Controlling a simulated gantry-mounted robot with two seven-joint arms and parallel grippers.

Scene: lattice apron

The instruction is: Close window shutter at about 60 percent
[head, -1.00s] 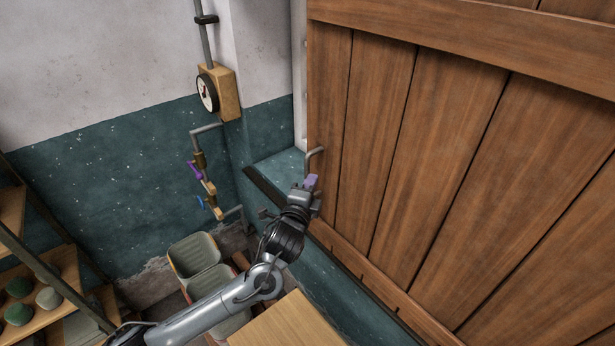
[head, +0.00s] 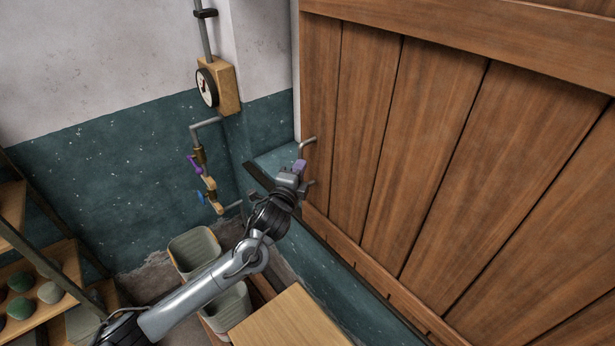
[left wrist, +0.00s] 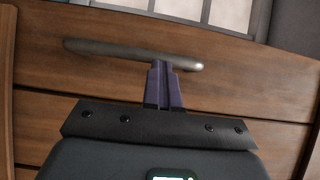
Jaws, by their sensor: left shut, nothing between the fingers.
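The brown plank window shutter (head: 375,150) fills the right side of the head view. Its grey bar handle (head: 308,141) is near its left edge. In the left wrist view the handle (left wrist: 110,49) lies across the planks, just beyond my fingertips. My left gripper (head: 300,166) is shut with its purple fingers together; in the left wrist view the fingers (left wrist: 164,80) reach up to the bar, and nothing is between them. I cannot tell whether they touch the handle. A barred window (left wrist: 200,10) shows at the top of the left wrist view. My right gripper is not in view.
A teal sill (head: 280,163) lies beside the shutter's left edge. A gauge (head: 206,88) and a pipe with purple and blue valves (head: 206,185) are on the wall. Bins (head: 195,250), a wooden top (head: 290,318) and a shelf (head: 50,275) stand below.

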